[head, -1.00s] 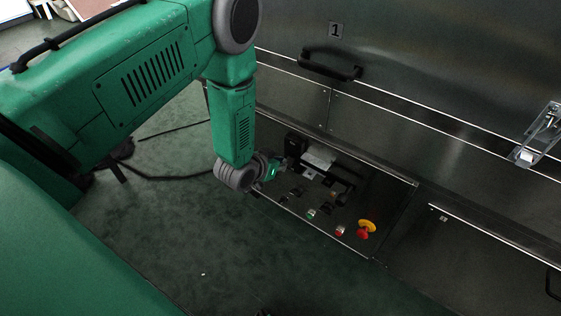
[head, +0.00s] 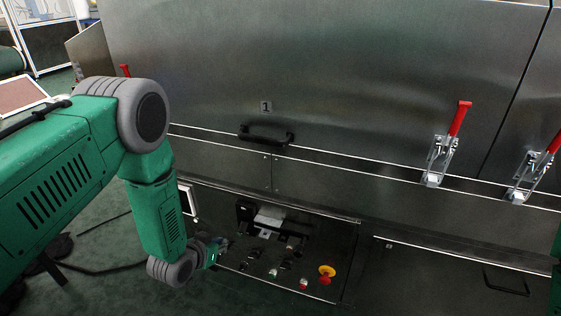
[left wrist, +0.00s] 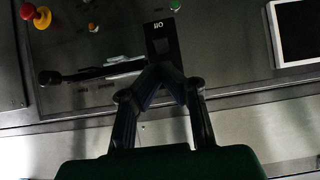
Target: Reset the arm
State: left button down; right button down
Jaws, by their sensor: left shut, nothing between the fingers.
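My left gripper (head: 223,243) is at the lower left of the control panel (head: 330,235) in the head view. In the left wrist view its two dark fingers (left wrist: 160,76) meet at the tips, with nothing between them. The fingertips overlap the lower part of a black switch plate (left wrist: 160,40) with white marks; I cannot tell whether they touch it. My left arm (head: 155,215) comes in from the left and bends down at the elbow. My right gripper is not in view; a green strip of my body shows at the right edge.
The panel carries a red and yellow emergency button (head: 326,273), small knobs and a black lever or handle (left wrist: 85,76). A white-framed screen (left wrist: 298,35) is beside it. Above are a black door handle (head: 266,137) and red-tipped clamps (head: 441,148) on the steel dryer. Green floor lies at lower left.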

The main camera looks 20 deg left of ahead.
pick_arm(q)
jog(key=s+d+r+g+p, duration=0.1)
jog(key=s+g+p, duration=0.1)
jog(key=s, duration=0.9)
jog(key=s+d+r+g+p, duration=0.1)
jog(key=s+g, duration=0.3)
jog(key=s, duration=0.7)
jog(key=s+d+r+g+y+p, duration=0.1)
jog(key=s+r+g+p, duration=0.1)
jog(key=s, duration=0.9)
jog(key=shift+s+r+g+p, duration=0.25)
jog(key=shift+g+p, duration=0.35)
jog(key=shift+g, duration=0.5)
